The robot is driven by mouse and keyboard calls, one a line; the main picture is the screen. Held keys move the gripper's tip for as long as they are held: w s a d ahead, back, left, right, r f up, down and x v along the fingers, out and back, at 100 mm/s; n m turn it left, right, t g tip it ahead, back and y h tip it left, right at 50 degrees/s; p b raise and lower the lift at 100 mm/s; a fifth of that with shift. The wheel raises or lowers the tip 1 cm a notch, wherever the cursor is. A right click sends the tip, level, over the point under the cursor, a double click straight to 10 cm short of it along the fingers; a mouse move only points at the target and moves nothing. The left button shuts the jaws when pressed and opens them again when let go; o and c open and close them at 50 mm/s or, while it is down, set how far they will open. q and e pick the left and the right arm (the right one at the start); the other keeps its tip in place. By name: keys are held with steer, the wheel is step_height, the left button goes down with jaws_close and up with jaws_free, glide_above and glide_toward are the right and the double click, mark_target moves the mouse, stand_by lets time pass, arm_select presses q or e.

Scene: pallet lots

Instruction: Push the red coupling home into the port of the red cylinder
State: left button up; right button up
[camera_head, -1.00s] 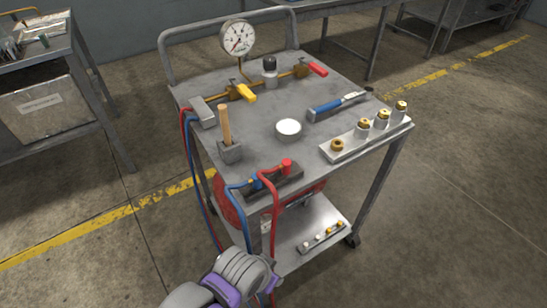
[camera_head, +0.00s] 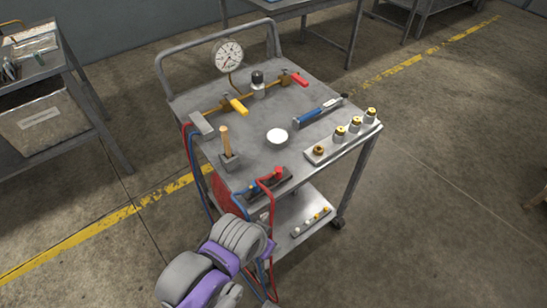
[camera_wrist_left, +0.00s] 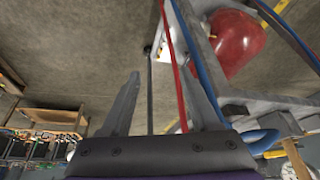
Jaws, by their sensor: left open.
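The red coupling (camera_head: 277,173) sits with a blue coupling (camera_head: 252,188) on a dark block at the front edge of the cart's top. A red hose (camera_head: 273,205) loops down from it. The red cylinder (camera_head: 226,197) shows only as a sliver below the cart top, behind my left arm; it also shows in the left wrist view (camera_wrist_left: 237,45). Its port cannot be made out. My left gripper (camera_wrist_left: 160,85) is open and empty, with red and blue hoses close beyond its fingers. In the head view my left wrist hides its fingers, low before the cart's front.
The cart top (camera_head: 250,140) carries a gauge (camera_head: 229,56), valves, a wooden-handled tool (camera_head: 225,142), a white disc (camera_head: 277,136), a blue-handled tool (camera_head: 318,111) and a rack of brass fittings (camera_head: 345,140). Hoses hang at the cart's front. The floor to the right is clear.

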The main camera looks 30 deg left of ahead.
arm_select(q)
step_height(320, 180, up, 7)
steer(key=w+m+p, duration=0.1)
steer(key=w+p, duration=0.1)
steer(key=p, duration=0.2)
step_height(320, 180, up, 9)
steer(key=m+g, duration=0.5)
steer(key=m, duration=0.9)
glide_above(277, 169)
steer(key=shift+w+r, duration=0.1)
arm_select(e)
step_height(277, 169, up, 6)
steer(key=shift+w, duration=0.25)
arm_select(q)
steer(key=shift+f, duration=2.85)
arm_select(e)
steer(key=shift+f, duration=0.3)
arm_select(q)
steer(key=shift+f, duration=0.1)
